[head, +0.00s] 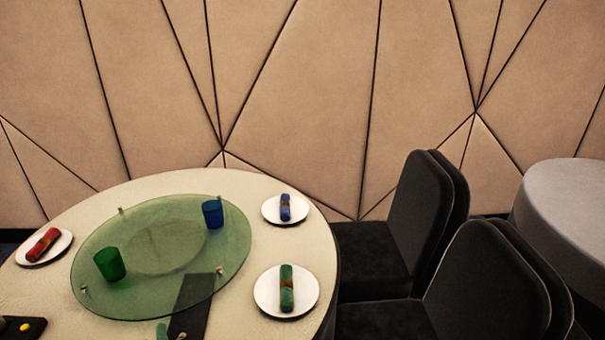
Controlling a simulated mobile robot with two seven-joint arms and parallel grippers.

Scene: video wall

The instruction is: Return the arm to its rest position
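Neither of my grippers shows in the head view, and no part of my arms can be made out for certain. The round cream table (232,320) fills the lower left. On it is a round green glass turntable (165,240) with a green cup (109,264) and a blue cup (213,214). Around it are white plates holding rolled napkins: a red roll (43,245) at left, a blue roll (285,207) at back right, and a green roll (286,289) at front right.
A dark flat slab (195,300) lies at the turntable's front edge, partly cut off. A dark tray (20,327) with a yellow piece is at the bottom left. Black chairs (425,215) stand right of the table. A grey round table (570,205) is at far right, before a panelled wall.

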